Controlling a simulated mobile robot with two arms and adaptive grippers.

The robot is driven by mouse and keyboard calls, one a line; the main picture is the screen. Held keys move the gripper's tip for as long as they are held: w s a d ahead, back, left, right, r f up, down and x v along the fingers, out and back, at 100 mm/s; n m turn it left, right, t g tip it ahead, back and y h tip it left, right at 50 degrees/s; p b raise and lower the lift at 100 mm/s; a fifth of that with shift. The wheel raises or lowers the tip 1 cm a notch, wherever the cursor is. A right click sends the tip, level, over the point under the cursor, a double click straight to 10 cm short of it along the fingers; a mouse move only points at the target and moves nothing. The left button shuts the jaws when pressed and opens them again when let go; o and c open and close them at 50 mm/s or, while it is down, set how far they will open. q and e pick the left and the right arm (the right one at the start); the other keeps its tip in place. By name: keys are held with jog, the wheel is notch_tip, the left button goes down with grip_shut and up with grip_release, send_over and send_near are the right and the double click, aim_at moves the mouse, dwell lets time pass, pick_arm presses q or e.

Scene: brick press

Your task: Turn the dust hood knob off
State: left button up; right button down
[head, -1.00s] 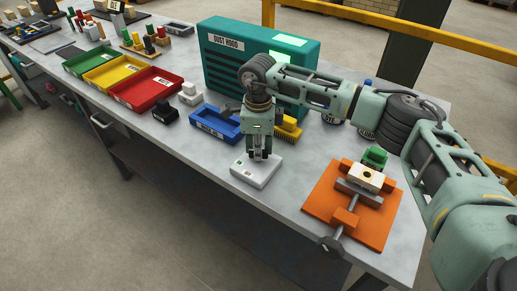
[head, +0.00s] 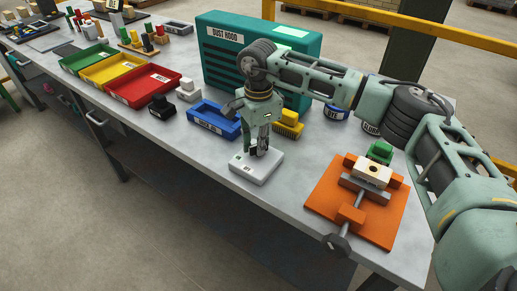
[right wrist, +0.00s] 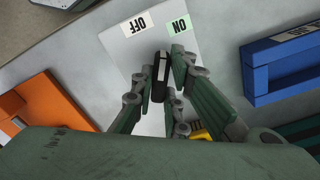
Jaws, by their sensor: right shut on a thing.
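The knob (right wrist: 160,76) is a dark upright bar on a white control box (head: 258,170). In the right wrist view the box carries a white OFF label (right wrist: 137,23) and a green ON label (right wrist: 180,25). My right gripper (right wrist: 165,80) is shut on the knob, its fingers on both sides. In the head view my right gripper (head: 256,150) points down at the box and hides most of the knob. The knob's upper end lies between the labels; I cannot tell its exact setting. My left gripper is not in view.
Red, yellow and green trays (head: 140,95) stand to the left. The bench's front edge is close.

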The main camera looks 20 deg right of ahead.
jog(key=n+b, duration=0.1)
jog(key=n, duration=0.2)
jog(key=shift+b, duration=0.3)
jog(key=shift+n+b, duration=0.4)
jog(key=shift+n, duration=0.9)
jog(key=shift+r, duration=0.1)
jog(key=c, duration=1.7)
grip_release()
jog(key=shift+c, duration=0.2)
jog(key=shift+r, duration=0.15)
notch_tip(320, 180, up, 12)
jog(key=shift+f, duration=0.2)
